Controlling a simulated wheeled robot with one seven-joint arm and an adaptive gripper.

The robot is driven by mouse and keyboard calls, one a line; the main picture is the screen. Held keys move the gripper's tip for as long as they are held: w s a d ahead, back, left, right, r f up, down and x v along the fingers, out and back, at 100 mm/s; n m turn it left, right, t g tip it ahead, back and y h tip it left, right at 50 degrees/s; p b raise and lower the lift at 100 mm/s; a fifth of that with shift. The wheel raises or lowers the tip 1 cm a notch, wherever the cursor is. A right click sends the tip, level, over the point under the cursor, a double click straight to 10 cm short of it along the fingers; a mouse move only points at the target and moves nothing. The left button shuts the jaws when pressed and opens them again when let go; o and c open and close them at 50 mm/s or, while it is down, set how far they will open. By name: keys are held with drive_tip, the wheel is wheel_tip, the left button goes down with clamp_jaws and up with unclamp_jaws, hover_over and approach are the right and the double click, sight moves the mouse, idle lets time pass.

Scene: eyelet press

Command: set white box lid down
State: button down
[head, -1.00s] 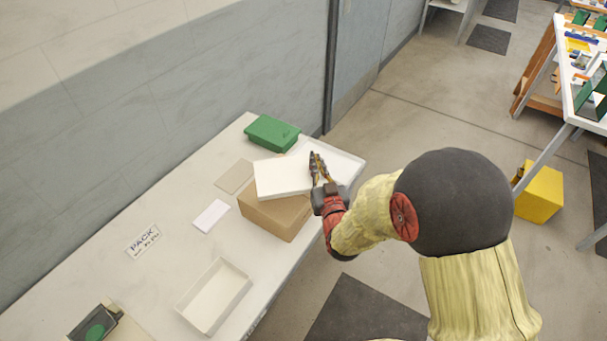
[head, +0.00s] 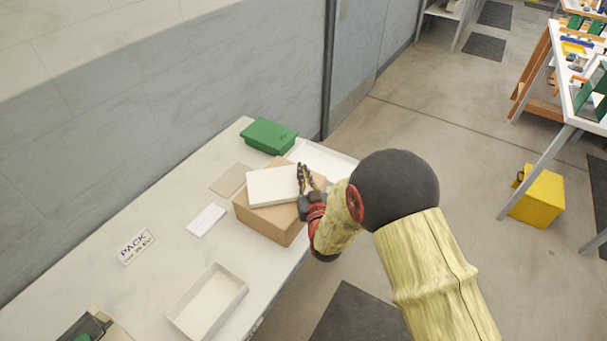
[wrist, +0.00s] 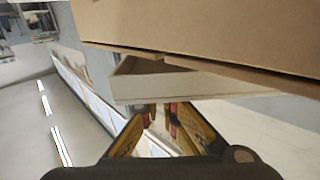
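The white box lid (head: 272,187) is over the top of the brown cardboard box (head: 270,222) in the head view. My gripper (head: 302,176) is at the lid's right edge and appears shut on it. In the wrist view, the fingertips (wrist: 163,108) meet the lid's pale side wall (wrist: 205,88), with the cardboard box (wrist: 210,25) beside it. Part of the lid's underside shows there, so this edge is clear of the box; whether the far side touches the box is hidden.
A green box (head: 269,136) and a white tray (head: 328,160) stand behind. An open white box (head: 208,300), a white card (head: 206,220) and a PACK sign (head: 135,247) are on the pale table (head: 165,205). A yellow bin (head: 538,195) stands on the floor.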

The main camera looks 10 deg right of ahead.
drive_tip(key=shift+f+b, duration=0.4)
drive_tip(key=shift+b, duration=0.1)
drive_tip(key=c, duration=2)
unclamp_jaws()
drive_tip(key=shift+c, duration=0.2)
drive_tip(key=shift+r, duration=0.15)
